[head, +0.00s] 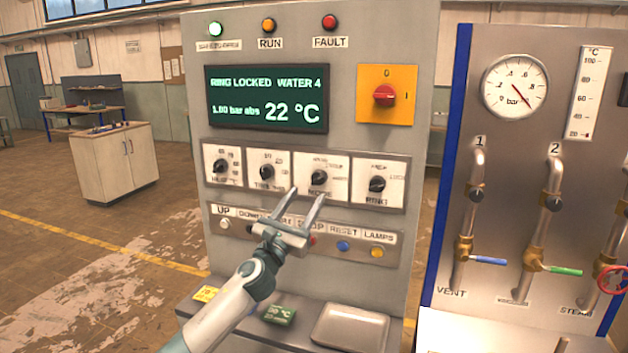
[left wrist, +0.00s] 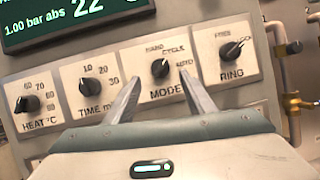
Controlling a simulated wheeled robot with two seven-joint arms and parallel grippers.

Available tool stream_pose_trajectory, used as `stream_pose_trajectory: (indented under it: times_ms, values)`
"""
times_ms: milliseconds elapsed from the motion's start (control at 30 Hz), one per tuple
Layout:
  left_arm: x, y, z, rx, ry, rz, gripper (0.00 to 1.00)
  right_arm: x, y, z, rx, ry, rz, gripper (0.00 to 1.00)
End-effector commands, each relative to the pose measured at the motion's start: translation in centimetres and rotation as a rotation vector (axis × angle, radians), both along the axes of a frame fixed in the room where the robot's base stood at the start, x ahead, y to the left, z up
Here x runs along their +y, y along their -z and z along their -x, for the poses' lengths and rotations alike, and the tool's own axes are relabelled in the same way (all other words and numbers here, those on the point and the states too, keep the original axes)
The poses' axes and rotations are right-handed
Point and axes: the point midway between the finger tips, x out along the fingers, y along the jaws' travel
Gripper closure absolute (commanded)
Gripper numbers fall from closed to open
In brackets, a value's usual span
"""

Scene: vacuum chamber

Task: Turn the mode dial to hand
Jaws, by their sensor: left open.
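The mode dial (head: 319,177) is a black knob on a white plate, third in a row of dials on the grey control panel. In the left wrist view the mode dial (left wrist: 160,68) has the labels HAND, CYCLE and AUTO around it, and its white mark points up and to the right, toward CYCLE. My left gripper (head: 308,192) is open, its fingertips just in front of and below the mode dial. In the left wrist view its fingers (left wrist: 158,85) stand either side of the dial's plate, apart from the knob. My right gripper is not in view.
The heat dial (head: 221,166), time dial (head: 266,172) and ring dial (head: 377,184) sit close beside it. A button row lies below, partly behind my gripper. A red switch (head: 385,96) is above right. A metal tray (head: 350,328) sits on the lower ledge.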

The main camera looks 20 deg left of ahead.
Motion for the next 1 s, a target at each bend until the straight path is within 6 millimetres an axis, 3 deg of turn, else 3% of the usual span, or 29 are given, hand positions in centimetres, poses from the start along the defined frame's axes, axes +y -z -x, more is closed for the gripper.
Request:
stream_pose_trajectory:
  times_ms: [200, 400, 867, 1000]
  values:
    - [-0.6, -1.6, -3.3, 0.0, 0.0, 0.002, 0.5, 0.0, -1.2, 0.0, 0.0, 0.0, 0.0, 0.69]
    - [-0.8, -2.2, -5.1, 0.0, -0.001, 0.001, 0.5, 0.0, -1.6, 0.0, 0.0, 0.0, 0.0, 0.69]
    - [-0.9, -2.4, -5.8, 0.0, 0.0, -0.001, 0.5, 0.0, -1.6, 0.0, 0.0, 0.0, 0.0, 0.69]
    - [-0.9, -2.4, -5.8, 0.0, 0.0, -0.001, 0.84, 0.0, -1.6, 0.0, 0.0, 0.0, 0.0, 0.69]
